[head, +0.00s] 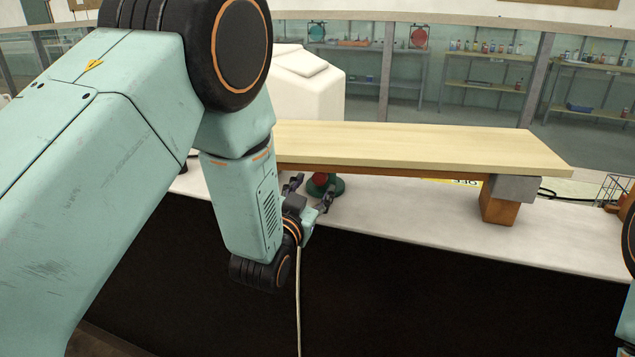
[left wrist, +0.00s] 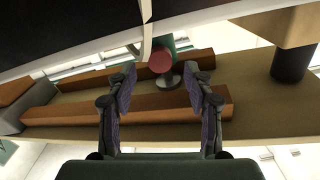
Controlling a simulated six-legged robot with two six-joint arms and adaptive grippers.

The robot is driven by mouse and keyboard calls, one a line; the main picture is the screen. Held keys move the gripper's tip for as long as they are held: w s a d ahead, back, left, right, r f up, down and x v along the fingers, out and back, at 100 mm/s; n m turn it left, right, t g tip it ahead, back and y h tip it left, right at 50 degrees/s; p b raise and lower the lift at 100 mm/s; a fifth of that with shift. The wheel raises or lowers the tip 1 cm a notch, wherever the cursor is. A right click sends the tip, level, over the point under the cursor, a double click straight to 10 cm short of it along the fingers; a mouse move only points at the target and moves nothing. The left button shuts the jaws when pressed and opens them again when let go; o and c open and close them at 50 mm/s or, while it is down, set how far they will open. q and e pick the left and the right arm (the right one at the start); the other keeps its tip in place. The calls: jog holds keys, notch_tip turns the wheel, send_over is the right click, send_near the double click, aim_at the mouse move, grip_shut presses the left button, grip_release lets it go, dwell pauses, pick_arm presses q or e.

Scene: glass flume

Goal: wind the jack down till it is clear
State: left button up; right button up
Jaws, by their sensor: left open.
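The jack (head: 334,186) stands under the board, with a green body and a red knob (head: 320,179). My left gripper (head: 309,191) is open in front of the jack, its fingers spread either side of the red knob's line. In the left wrist view, the red knob (left wrist: 160,60) shows beyond and between the open fingertips (left wrist: 160,78), not gripped. A grey round pad (left wrist: 169,80) is beside the knob, near the board's orange beams. I cannot tell whether the pad touches the board. My right gripper is out of view.
The pale wooden board (head: 420,148) spans above the white bench top (head: 420,215). An orange block (head: 499,204) and a grey block (head: 514,188) support its right end. A white box (head: 305,85) stands behind.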

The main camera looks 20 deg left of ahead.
aim_at(319, 180)
pick_arm(q)
jog(key=shift+w, duration=1.75)
jog(key=shift+c, duration=0.4)
grip_shut()
